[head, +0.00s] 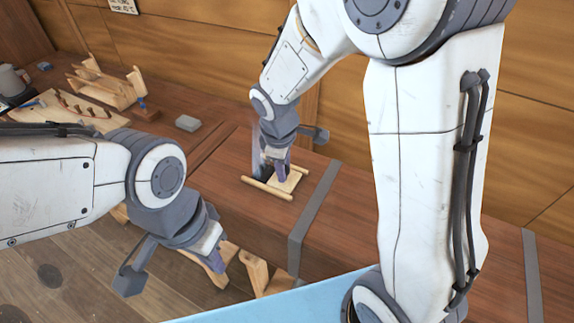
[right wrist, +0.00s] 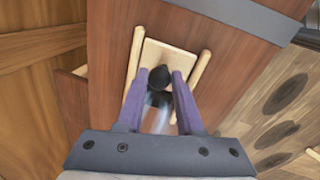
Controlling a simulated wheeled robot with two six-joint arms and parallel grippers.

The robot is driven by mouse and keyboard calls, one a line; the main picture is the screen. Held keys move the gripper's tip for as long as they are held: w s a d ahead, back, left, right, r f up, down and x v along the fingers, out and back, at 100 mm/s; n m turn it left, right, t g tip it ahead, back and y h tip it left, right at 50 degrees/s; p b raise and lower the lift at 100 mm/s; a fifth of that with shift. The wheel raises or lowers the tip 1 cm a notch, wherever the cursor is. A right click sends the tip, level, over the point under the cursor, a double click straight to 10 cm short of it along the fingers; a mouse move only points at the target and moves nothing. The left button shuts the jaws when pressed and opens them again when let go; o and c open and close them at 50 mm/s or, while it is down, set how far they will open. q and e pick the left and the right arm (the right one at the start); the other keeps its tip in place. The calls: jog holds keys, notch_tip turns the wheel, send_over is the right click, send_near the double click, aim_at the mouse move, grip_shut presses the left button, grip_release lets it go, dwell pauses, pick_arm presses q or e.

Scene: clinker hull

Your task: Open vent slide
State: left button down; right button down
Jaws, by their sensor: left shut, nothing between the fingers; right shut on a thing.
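The vent slide is a pale wooden plate (head: 289,182) between two pale rails on a red-brown wooden top. In the right wrist view the slide (right wrist: 168,50) carries a round black knob (right wrist: 160,77). My right gripper (right wrist: 158,82) has its purple fingers closed on the knob from both sides. In the head view this gripper (head: 280,170) points down at the slide and hides the knob. A dark opening (head: 259,169) shows beside the plate, with a pale haze over it. My left gripper (head: 218,263) is shut and empty, low at the left.
Grey straps (head: 314,215) cross the wooden top. A small grey block (head: 188,123) lies behind to the left. A wooden rack (head: 105,88) and a board with pegs stand at the back left. Pale wooden pieces (head: 255,270) are near my left gripper.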

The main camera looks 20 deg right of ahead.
aim_at(282, 186)
jog(key=c, duration=0.5)
grip_release()
jog(key=shift+c, duration=0.2)
notch_tip(282, 186, up, 10)
jog(key=s+a+b, duration=0.1)
jog(key=b, duration=0.1)
jog(key=shift+s+r, duration=0.15)
jog(key=shift+s, duration=0.25)
